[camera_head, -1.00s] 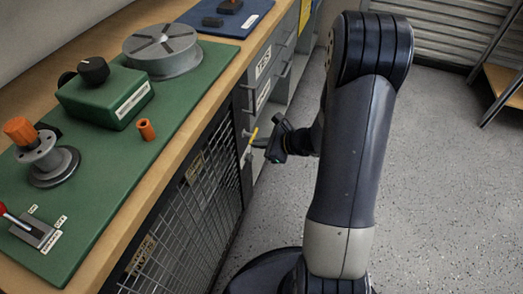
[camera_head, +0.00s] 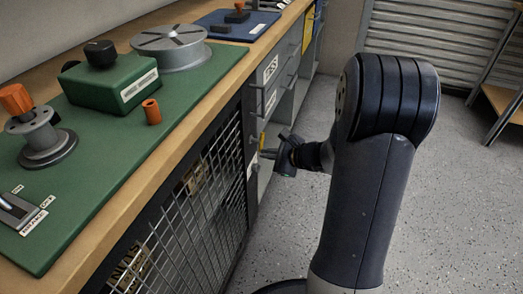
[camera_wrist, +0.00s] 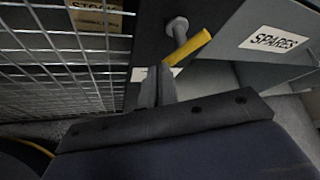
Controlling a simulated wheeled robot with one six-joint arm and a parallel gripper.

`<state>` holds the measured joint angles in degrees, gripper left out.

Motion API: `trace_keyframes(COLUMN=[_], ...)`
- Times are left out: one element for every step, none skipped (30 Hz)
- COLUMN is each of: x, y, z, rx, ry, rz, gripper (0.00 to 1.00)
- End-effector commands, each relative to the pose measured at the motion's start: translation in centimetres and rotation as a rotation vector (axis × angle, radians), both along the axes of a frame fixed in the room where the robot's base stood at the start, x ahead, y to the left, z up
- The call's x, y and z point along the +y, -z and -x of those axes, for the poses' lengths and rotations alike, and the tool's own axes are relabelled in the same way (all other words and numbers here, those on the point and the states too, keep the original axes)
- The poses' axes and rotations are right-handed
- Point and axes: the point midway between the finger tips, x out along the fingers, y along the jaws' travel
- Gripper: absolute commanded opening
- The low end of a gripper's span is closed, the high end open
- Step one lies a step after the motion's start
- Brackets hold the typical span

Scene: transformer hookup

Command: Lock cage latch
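The cage latch is a yellow handle (camera_wrist: 188,47) on a grey round-headed pivot (camera_wrist: 178,27), at the edge of the wire-mesh cage door (camera_wrist: 70,50). In the head view the yellow handle (camera_head: 262,141) shows small beside the mesh cage front (camera_head: 190,215). My gripper (camera_wrist: 158,70) has its two narrow fingers close together, with no clear gap between them. Its tips are at the lower left end of the yellow handle; I cannot tell whether they touch it. In the head view my gripper (camera_head: 266,154) points left toward the cabinet front, just below the handle.
A grey drawer front labelled SPARES (camera_wrist: 273,38) is right of the latch. The bench (camera_head: 165,150) above carries a green mat with a green box (camera_head: 110,85) and a grey disc (camera_head: 170,47). The speckled floor (camera_head: 420,190) at right is open.

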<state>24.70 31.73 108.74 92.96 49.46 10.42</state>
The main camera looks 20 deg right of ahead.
Motion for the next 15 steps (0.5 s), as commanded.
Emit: trace_keyframes(x=[-0.43,-0.62,-0.83,-0.85,-0.77,-0.74,-0.74,-0.74,-0.74,-0.74,-0.74,-0.74,-0.75,-0.74,-0.75], y=[0.42,0.51,0.61,0.54,0.4,0.38,0.38,0.36,0.36,0.34,0.31,0.22,0.13,0.02,-0.15], z=[-0.06,-0.08,-0.12,-0.13,-0.11,-0.1,-0.1,-0.11,-0.1,-0.1,-0.11,-0.11,-0.12,-0.11,-0.12], rx=[0.001,0.001,0.002,0.001,0.002,0.002,0.002,0.002,0.002,0.002,0.002,0.001,0.001,0.001,0.001], ry=[0.001,0.001,0.0,0.0,-0.001,-0.001,-0.001,-0.001,-0.001,-0.001,-0.001,0.0,-0.001,-0.001,-0.001], rz=[0.0,0.0,0.0,-0.001,-0.001,-0.001,-0.001,-0.001,-0.001,-0.001,-0.001,-0.001,0.0,0.0,0.0], gripper=[0.0,0.0,0.0,0.0,0.0,0.0,0.0,0.0,0.0,0.0,0.0,0.0,0.0,0.0,0.0])
